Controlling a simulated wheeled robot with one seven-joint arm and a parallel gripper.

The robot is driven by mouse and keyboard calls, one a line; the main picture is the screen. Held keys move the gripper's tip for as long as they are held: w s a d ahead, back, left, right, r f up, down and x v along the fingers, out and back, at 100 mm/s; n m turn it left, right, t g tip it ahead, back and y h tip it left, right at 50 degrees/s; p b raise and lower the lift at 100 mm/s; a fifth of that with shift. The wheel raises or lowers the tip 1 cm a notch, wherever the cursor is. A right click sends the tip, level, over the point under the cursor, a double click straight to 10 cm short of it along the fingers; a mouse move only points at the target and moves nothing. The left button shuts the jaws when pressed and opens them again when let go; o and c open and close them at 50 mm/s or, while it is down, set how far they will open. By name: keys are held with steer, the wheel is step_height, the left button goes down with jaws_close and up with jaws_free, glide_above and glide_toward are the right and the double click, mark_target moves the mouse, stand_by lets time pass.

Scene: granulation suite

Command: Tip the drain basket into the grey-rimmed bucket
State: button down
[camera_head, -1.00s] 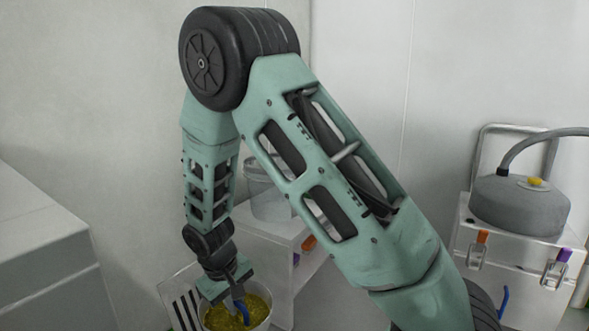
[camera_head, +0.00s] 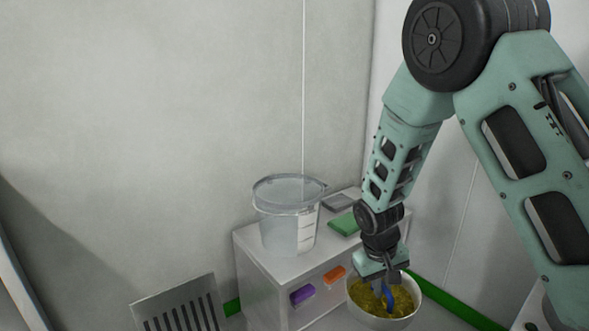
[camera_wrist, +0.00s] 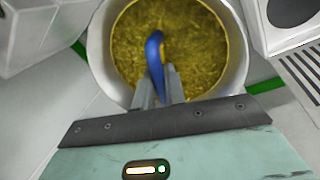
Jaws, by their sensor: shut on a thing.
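The drain basket is a pale round vessel (camera_head: 383,321) full of a yellow-green mass, with a blue curved handle (camera_head: 388,297). My gripper (camera_head: 380,284) is shut on this handle, and the basket hangs upright below it. The wrist view shows the basket's pale rim (camera_wrist: 97,50) around the yellow-green mass, with my fingers (camera_wrist: 158,85) closed at the blue handle. The grey-rimmed bucket (camera_head: 275,232) is clear and stands upright on a white cabinet, left of my gripper and higher in the picture. The basket's underside is hidden.
The white cabinet (camera_head: 268,281) has a purple and an orange handle on its front. A green item (camera_head: 345,223) and a grey flat one (camera_head: 338,202) lie on its top, right of the bucket. A slotted metal panel (camera_head: 160,303) stands at the lower left.

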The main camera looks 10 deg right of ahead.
mark_target(383, 284)
step_height(383, 284, up, 16)
steer(key=p, duration=1.3)
steer(key=w+a+f+n+t+y, duration=0.1)
steer(key=w+a+f+n+t, duration=0.1)
steer(key=w+a+n, duration=1.4)
steer(key=w+a, duration=1.1)
steer(key=w, duration=0.2)
steer(key=shift+w+a+f+y, duration=0.15)
steer(key=shift+a+f+y, duration=0.15)
steer(key=shift+y, duration=0.1)
steer(key=shift+w, duration=0.15)
